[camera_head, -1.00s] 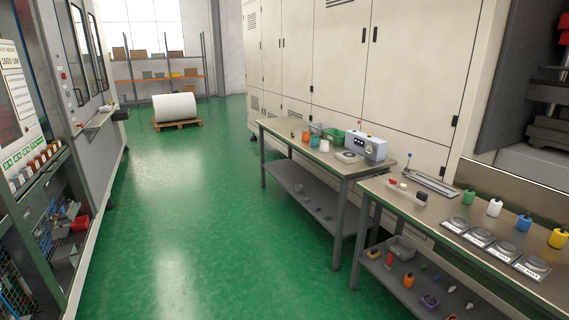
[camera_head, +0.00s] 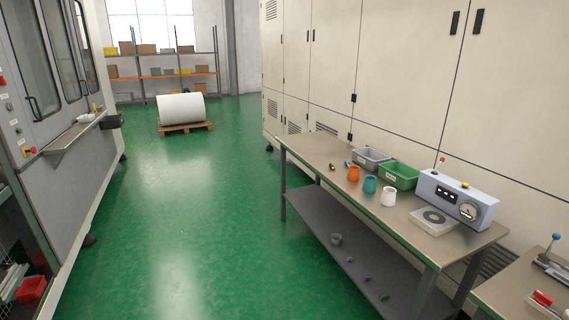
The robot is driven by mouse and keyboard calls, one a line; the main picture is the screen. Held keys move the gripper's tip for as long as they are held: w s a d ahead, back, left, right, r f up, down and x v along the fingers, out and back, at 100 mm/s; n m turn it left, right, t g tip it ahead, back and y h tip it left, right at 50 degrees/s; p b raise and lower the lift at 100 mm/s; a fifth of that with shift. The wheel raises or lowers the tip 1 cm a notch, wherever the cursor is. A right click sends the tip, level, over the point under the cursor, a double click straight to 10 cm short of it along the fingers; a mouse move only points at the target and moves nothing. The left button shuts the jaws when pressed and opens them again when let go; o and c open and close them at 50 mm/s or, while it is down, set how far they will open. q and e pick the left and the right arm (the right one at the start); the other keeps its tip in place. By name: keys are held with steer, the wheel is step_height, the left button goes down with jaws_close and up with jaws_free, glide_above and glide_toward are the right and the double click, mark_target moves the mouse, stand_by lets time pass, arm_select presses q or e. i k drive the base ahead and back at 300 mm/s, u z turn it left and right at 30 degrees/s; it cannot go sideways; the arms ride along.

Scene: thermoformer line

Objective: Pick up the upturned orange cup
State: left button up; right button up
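An orange cup (camera_head: 353,174) stands on the far part of the steel table (camera_head: 330,152) on the right. It looks wider at the bottom than at the top, as if upturned, but it is small in view. A teal cup (camera_head: 370,184) and a white cup (camera_head: 388,197) stand beside it in a row, nearer to me. Neither of my grippers shows in the head view.
Behind the cups are a grey bin (camera_head: 371,160) and a green bin (camera_head: 399,176). The green floor (camera_head: 200,220) left of the table is clear.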

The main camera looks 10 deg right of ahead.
mark_target(353, 174)
steer(key=z, duration=0.65)
steer(key=i, duration=1.55)
steer(key=z, duration=0.9)
